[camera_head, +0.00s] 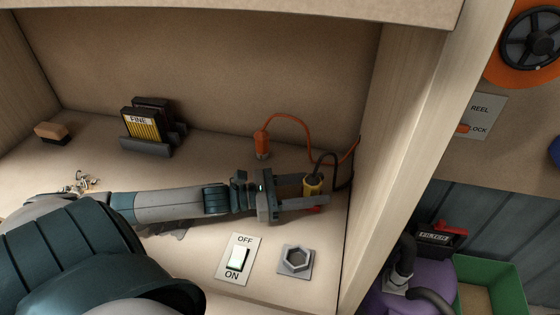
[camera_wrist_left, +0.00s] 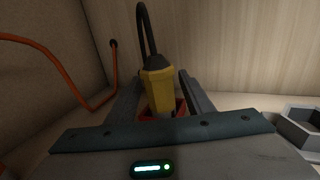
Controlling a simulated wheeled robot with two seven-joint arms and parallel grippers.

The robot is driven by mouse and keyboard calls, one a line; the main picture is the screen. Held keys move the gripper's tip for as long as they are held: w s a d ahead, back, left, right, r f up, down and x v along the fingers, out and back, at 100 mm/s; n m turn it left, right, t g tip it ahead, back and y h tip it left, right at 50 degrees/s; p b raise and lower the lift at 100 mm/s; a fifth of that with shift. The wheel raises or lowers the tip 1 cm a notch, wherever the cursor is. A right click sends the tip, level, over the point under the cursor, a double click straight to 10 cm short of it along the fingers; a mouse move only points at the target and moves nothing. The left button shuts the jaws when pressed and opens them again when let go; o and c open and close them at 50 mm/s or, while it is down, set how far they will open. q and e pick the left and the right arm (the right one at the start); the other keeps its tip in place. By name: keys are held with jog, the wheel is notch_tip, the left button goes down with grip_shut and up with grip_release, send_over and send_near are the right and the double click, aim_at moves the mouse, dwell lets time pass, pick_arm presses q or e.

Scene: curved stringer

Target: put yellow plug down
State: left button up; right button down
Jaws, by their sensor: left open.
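The yellow plug (camera_head: 313,185) with a black cable stands at the right end of the shelf, near the upright panel. In the left wrist view the yellow plug (camera_wrist_left: 158,92) stands nearly upright, leaning slightly, with its lower end at a red piece (camera_wrist_left: 181,106). My left gripper (camera_head: 308,190) is open, with its fingers on either side of the plug. The red piece is mostly hidden by the plug and fingers. My right gripper is not in view.
An orange plug (camera_head: 262,145) with an orange cable stands behind. An OFF/ON switch (camera_head: 238,259) and a hexagonal socket (camera_head: 296,259) lie in front. A black box marked FINE (camera_head: 142,124) and a small block (camera_head: 51,132) are at the left. The upright panel (camera_head: 400,130) bounds the right side.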

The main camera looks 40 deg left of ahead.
pick_arm(q)
jog(key=v, duration=0.3)
jog(key=shift+s+a+f, duration=0.1)
jog(key=shift+s+a, duration=0.15)
jog(key=shift+s, duration=0.05)
jog(key=shift+b+v, duration=0.3)
jog(key=shift+v, duration=2.2)
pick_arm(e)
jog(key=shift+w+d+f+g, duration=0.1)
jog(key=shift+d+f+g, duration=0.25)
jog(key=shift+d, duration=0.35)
pick_arm(q)
jog(key=shift+r, duration=0.25)
